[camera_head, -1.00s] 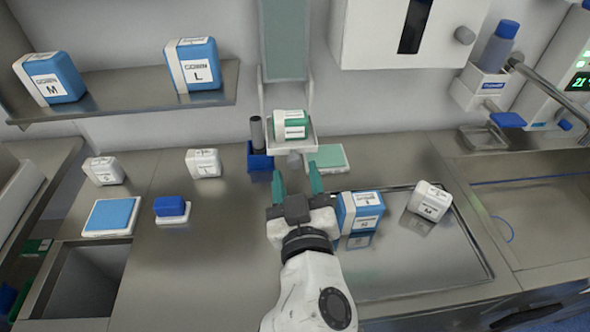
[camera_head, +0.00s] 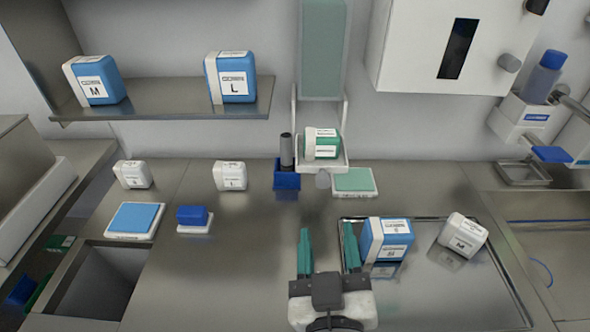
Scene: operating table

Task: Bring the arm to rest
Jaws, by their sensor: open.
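My gripper (camera_head: 328,240) is low in the middle of the picture, over the steel counter (camera_head: 240,270). Its two green fingers point away from me and stand apart, with nothing between them. The right finger is close to the blue and white box (camera_head: 388,240) on the tray; I cannot tell whether they touch. Most of my arm is out of view below the picture.
The tray (camera_head: 470,300) also holds a white M box (camera_head: 463,235). Beyond my gripper are a white holder with a green box (camera_head: 322,143), a blue cup (camera_head: 287,180) and a green pad (camera_head: 354,180). A blue sponge (camera_head: 192,216) sits left. The counter's left middle is clear.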

